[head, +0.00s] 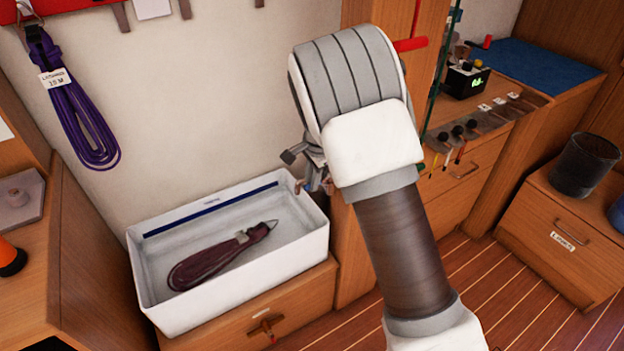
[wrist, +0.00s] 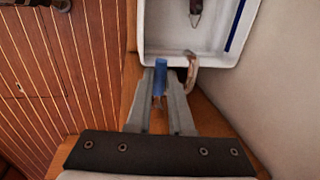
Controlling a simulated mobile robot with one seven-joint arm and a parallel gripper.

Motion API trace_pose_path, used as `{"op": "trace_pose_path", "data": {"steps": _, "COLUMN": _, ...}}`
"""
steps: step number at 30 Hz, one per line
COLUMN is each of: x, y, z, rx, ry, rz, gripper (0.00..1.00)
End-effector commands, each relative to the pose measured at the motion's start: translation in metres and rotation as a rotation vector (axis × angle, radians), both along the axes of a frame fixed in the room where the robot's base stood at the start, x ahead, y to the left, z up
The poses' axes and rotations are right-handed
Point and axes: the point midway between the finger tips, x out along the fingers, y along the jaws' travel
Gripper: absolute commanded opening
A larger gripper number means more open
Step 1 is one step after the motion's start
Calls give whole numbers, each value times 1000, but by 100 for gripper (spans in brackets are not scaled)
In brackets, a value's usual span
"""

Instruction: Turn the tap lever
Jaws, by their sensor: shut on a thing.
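The tap shows as a brownish curved spout (wrist: 191,68) at the rim of a white basin (wrist: 194,54) in the wrist view. Beside it is a short blue lever (wrist: 160,74). My gripper (wrist: 162,86) has its two grey fingers closed around the lever. In the head view the spout (head: 299,186) is a small shape at the right end of the basin (head: 237,286). My gripper (head: 316,170) is there too, mostly hidden behind my white and grey arm. The lever's base and the lower part of the tap are hidden.
A dark purple coiled line (head: 210,262) lies in the basin. Another purple coil (head: 75,105) hangs on the wall at left. A wooden cabinet (head: 352,245) stands close by the tap. Planked floor (head: 490,290) is open at right, before a bench holding a dark bin (head: 585,165).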

Motion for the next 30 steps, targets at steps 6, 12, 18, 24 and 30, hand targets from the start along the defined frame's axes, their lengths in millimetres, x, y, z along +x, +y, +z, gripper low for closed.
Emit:
{"op": "trace_pose_path", "data": {"steps": 6, "x": -3, "y": -4, "z": 0, "rx": 3, "ry": 1, "rz": 68, "gripper": 0}}
{"op": "trace_pose_path", "data": {"steps": 12, "x": -9, "y": -10, "z": 0, "rx": 3, "ry": 1, "rz": 214, "gripper": 0}}
{"op": "trace_pose_path", "data": {"steps": 18, "x": -11, "y": -11, "z": 0, "rx": 2, "ry": 0, "rz": 265, "gripper": 0}}
{"op": "trace_pose_path", "data": {"steps": 24, "x": -11, "y": -11, "z": 0, "rx": 1, "ry": 0, "rz": 264, "gripper": 0}}
{"op": "trace_pose_path", "data": {"steps": 30, "x": -11, "y": -11, "z": 0, "rx": 1, "ry": 1, "rz": 263, "gripper": 49}}
